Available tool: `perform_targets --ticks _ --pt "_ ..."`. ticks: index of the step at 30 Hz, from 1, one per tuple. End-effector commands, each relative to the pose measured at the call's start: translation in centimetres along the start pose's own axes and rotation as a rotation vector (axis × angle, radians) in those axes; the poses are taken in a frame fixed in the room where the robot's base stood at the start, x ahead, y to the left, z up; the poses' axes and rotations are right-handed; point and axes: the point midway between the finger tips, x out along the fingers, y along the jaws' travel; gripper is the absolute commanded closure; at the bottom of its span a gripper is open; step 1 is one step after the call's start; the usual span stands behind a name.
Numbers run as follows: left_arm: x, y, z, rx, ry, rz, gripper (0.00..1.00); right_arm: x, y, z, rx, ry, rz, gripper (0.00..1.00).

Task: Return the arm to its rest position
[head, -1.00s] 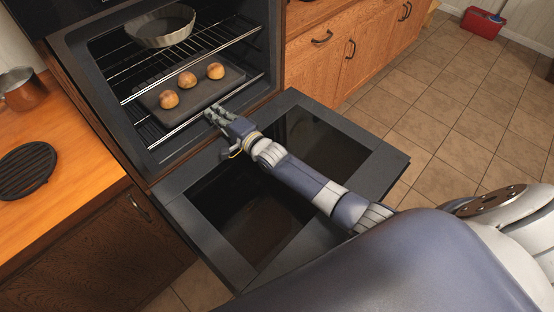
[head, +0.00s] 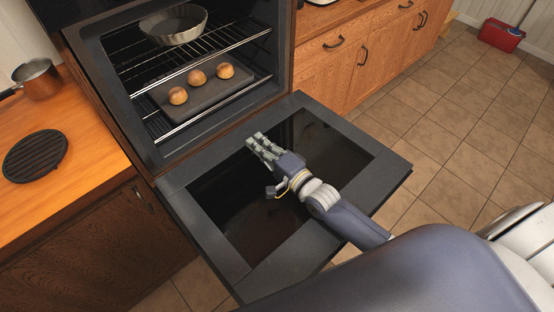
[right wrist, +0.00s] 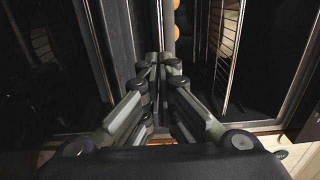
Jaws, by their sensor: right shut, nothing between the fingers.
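My right gripper (head: 262,146) is above the open oven door (head: 172,188), in front of the oven cavity in the head view. Its fingers are shut together with nothing between them, and the right wrist view shows the closed fingertips (right wrist: 160,62) too. It is apart from the tray and the buns. My left gripper is in neither current view.
A dark baking tray (head: 212,103) with three buns (head: 197,77) sits on an oven rack. A fluted pan (head: 173,25) is on the rack above. A copper pot (head: 37,79) and black trivet (head: 35,156) are on the left counter. A red box (head: 501,36) is on the floor.

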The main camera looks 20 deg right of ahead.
Motion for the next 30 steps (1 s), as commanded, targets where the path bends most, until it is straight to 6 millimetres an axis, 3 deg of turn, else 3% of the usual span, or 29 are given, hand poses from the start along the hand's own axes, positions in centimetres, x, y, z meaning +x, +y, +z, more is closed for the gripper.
perform_targets --ticks 6,12,23,30 --pt "0.5 0.8 0.9 -0.003 -0.013 0.010 0.31 -4.3 0.2 0.0 -0.001 -0.001 0.003 1.00" --pt "0.7 1.4 1.1 -0.002 -0.015 0.015 0.31 -6.6 0.1 0.0 0.000 0.000 0.001 1.00" --pt "0.3 1.2 1.1 0.000 -0.016 0.014 0.31 -7.3 -0.3 0.0 -0.001 0.000 -0.001 1.00" --pt "-3.5 0.9 0.7 0.001 -0.016 0.012 0.31 -7.3 -4.2 0.0 -0.001 0.000 -0.001 1.00"
